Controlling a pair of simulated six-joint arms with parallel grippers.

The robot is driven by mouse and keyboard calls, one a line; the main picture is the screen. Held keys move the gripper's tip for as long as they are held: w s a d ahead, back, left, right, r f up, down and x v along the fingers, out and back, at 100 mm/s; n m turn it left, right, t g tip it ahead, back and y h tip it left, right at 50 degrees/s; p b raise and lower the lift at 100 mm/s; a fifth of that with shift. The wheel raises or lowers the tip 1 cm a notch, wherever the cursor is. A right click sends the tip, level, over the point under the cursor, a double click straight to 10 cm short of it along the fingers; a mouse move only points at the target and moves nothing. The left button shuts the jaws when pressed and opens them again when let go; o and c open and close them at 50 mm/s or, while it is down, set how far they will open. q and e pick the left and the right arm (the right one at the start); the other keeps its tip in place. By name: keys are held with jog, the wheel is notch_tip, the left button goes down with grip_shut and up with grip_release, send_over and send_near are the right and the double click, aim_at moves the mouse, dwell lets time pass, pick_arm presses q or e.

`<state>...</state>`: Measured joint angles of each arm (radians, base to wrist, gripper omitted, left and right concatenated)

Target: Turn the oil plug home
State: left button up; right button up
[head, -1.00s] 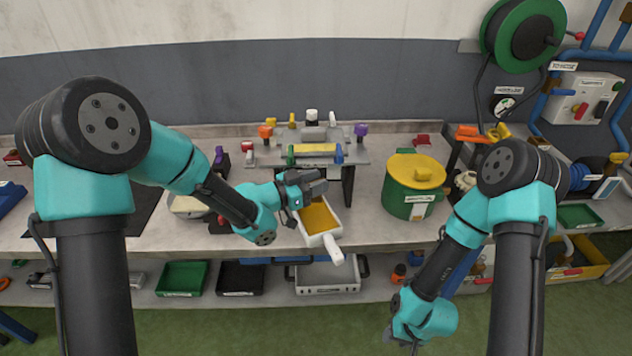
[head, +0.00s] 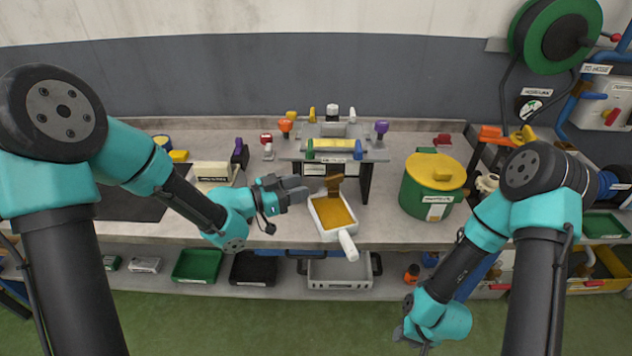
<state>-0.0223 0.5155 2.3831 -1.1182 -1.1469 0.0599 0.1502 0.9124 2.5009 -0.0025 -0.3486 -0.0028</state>
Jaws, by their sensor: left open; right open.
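A small stand (head: 375,156) with a yellow roller and coloured knobs sits on the bench. A white long-handled pan (head: 347,238) holding amber oil (head: 333,212) lies in front of it. An amber-brown patch, seemingly oil running down, shows between the stand's underside and the pan. I cannot make out the oil plug; it may be hidden under the stand. My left gripper (head: 306,189) is open and empty, just left of that patch, near the pan's back left corner. My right gripper (head: 402,334) is open, low in front of the bench, its fingers barely visible.
A green pot with a yellow lid (head: 435,171) stands right of the stand. A white-topped block (head: 212,172) and a purple-handled item (head: 239,153) stand to the left. Shelf trays (head: 196,266) sit below. Bench space between pan and pot is clear.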

pick_arm(q)
jog(key=v, duration=0.7)
jog(key=shift+a, duration=0.1)
